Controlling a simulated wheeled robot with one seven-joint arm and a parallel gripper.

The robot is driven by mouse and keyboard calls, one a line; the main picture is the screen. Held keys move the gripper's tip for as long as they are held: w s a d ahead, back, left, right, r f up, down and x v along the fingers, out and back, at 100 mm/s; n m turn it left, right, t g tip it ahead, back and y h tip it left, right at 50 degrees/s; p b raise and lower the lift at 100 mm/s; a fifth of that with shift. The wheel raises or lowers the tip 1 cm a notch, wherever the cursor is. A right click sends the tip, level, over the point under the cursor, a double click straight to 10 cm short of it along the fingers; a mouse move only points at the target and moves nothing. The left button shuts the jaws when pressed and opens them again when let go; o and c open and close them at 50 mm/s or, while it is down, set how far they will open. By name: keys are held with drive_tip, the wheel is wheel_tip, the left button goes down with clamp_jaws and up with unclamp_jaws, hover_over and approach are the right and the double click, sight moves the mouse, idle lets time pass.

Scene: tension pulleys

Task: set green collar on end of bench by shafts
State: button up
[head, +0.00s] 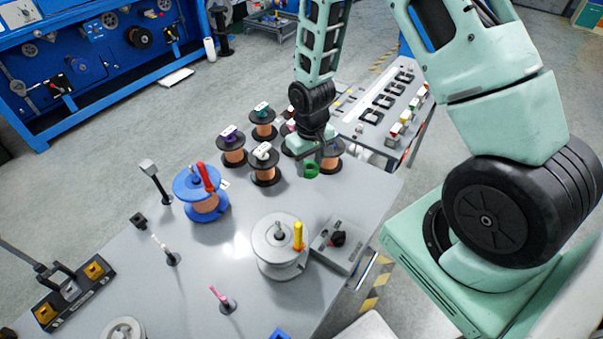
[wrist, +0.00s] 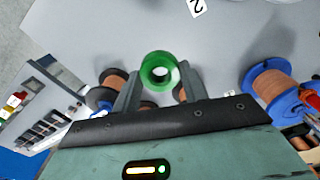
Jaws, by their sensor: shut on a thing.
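The green collar (head: 311,168) is a small ring with a hole through its middle. My gripper (head: 316,158) is shut on it at the far right part of the grey bench (head: 350,194), close to the spools. In the wrist view the collar (wrist: 159,71) sits between the two fingertips of my gripper (wrist: 160,80), above the grey bench top. I cannot tell whether it touches the bench. Thin upright shafts stand at the near left: one with a white top (head: 163,246) and one with a pink top (head: 223,298).
Several copper spools (head: 232,151) stand near my gripper. A blue spool (head: 201,196), a grey drum (head: 278,247) with a yellow handle and a switch box (head: 338,243) stand between the gripper and the shafts. A block rack (head: 72,291) lies at the left.

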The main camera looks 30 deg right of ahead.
drive_tip(key=n+b, duration=0.2)
drive_tip(key=b, duration=0.6)
hover_over(311, 206)
drive_tip(key=w, duration=0.1)
wheel_tip(311, 206, down, 4)
drive_tip(key=f+b, duration=0.1)
drive_tip(key=f, duration=0.2)
drive_tip(key=f+n+b, duration=0.1)
drive_tip(key=f, duration=0.2)
drive_tip(key=f+n+b, duration=0.1)
drive_tip(key=f, duration=0.2)
drive_tip(key=shift+s+f, duration=0.3)
drive_tip(key=shift+s, duration=0.1)
drive_tip(key=shift+f, duration=0.2)
drive_tip(key=o, duration=1)
drive_tip(key=shift+r, duration=0.15)
wheel_tip(311, 206, up, 12)
drive_tip(key=shift+r, duration=0.1)
